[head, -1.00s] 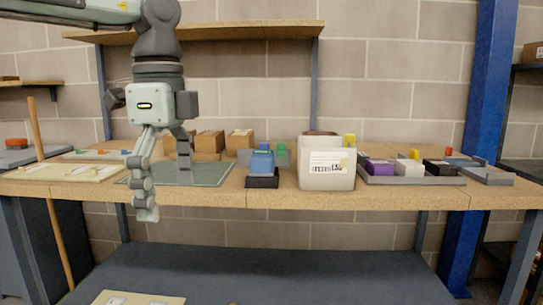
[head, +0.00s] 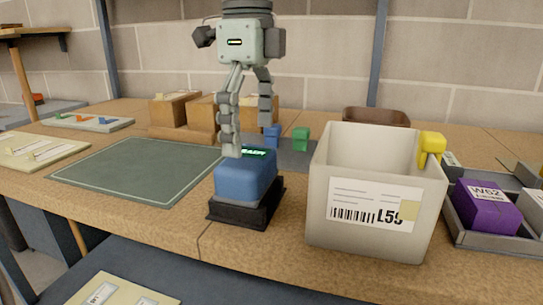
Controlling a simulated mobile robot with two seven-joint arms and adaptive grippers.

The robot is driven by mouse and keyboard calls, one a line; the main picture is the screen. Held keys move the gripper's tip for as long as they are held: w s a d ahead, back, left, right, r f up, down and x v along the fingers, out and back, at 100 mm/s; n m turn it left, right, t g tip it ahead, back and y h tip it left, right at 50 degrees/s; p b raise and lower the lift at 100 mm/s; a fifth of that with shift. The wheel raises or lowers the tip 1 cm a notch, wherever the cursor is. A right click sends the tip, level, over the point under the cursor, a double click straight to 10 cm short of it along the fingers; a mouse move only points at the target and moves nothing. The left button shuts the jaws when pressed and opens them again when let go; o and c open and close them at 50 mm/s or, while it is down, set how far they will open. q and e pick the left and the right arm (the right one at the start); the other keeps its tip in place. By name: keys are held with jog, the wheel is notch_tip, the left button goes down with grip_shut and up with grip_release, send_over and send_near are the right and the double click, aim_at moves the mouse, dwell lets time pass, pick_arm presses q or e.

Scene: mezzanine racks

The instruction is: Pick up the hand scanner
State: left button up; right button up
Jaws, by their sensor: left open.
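A blue device with a dark display and green lettering, which looks like the hand scanner (head: 245,178), sits on a black base (head: 246,208) near the bench's front edge. My left gripper (head: 249,138) points down just above and behind it, fingers apart, with nothing between them. The left finger's tip overlaps the scanner's upper left edge in the picture; I cannot tell whether they touch. My right gripper is out of view.
A white labelled bin (head: 372,220) stands close right of the scanner, with a yellow object (head: 431,146) at its rim. A grey tray holds a purple box (head: 485,206) further right. A green mat (head: 135,170) lies clear at left.

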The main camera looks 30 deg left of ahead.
aim_at(248, 178)
pick_arm(q)
jog(key=f, duration=0.7)
jog(key=shift+s+a+f, duration=0.2)
jog(key=shift+a+f, duration=0.1)
jog(key=shift+c, duration=0.2)
jog(key=c, duration=1)
